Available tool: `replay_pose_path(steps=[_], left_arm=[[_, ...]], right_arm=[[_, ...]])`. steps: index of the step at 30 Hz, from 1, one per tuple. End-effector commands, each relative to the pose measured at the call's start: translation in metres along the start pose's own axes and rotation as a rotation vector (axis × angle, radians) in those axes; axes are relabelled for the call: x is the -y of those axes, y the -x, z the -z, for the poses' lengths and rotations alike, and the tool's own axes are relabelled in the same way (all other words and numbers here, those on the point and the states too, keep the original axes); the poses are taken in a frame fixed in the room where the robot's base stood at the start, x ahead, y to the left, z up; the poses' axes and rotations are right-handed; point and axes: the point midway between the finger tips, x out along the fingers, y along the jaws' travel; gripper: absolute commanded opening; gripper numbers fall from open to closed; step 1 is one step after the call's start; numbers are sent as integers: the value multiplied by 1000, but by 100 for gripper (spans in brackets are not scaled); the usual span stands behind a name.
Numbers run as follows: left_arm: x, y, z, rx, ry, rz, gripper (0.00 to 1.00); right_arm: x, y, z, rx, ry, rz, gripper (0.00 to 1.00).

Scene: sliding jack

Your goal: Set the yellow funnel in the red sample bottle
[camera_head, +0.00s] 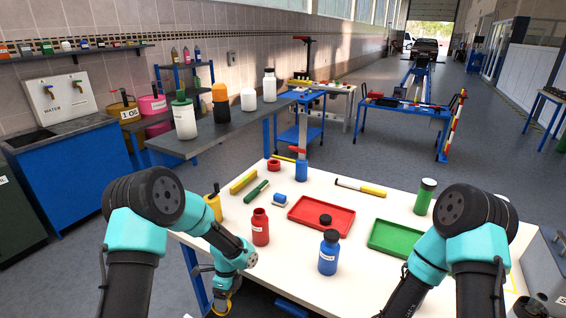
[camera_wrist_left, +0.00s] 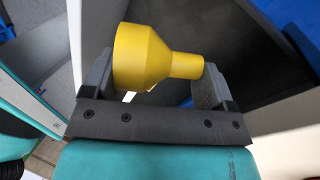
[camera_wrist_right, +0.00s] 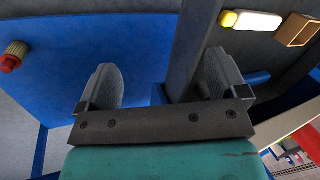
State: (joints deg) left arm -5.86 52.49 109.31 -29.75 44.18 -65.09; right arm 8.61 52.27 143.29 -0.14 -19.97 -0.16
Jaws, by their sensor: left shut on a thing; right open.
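The yellow funnel (camera_wrist_left: 148,60) is clamped lengthwise between the two fingers of my left gripper (camera_wrist_left: 155,80), wide mouth at the left finger and narrow spout at the right one. In the head view my left gripper (camera_head: 222,302) hangs low beyond the table's front edge, with a bit of yellow showing at it. The red sample bottle (camera_head: 260,230) stands upright on the white table, up and to the right of that gripper and apart from it. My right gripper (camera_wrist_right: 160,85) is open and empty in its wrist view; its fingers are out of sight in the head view.
A blue bottle with a dark cap (camera_head: 328,255) stands right of the red bottle. A red tray (camera_head: 300,212) and a green tray (camera_head: 390,240) lie behind them. A yellow bottle (camera_head: 213,205) stands at the left edge. A green cylinder (camera_head: 425,197) stands at the right.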

Motion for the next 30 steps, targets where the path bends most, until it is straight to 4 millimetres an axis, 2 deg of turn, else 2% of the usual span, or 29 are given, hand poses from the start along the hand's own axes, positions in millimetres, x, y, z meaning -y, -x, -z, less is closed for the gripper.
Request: replay_pose_path(steps=[6, 15, 24, 30], left_arm=[[14, 17, -7, -148, 433, 4, 56], [31, 40, -15, -321, 946, 2, 56], [47, 62, -23, -465, 1373, 1, 56], [54, 74, -28, -533, 1578, 0, 56]], right_arm=[[0, 0, 0, 0, 0, 0, 92], [0, 0, 0, 0, 0, 0, 92], [0, 0, 0, 0, 0, 0, 92], [0, 0, 0, 0, 0, 0, 92]])
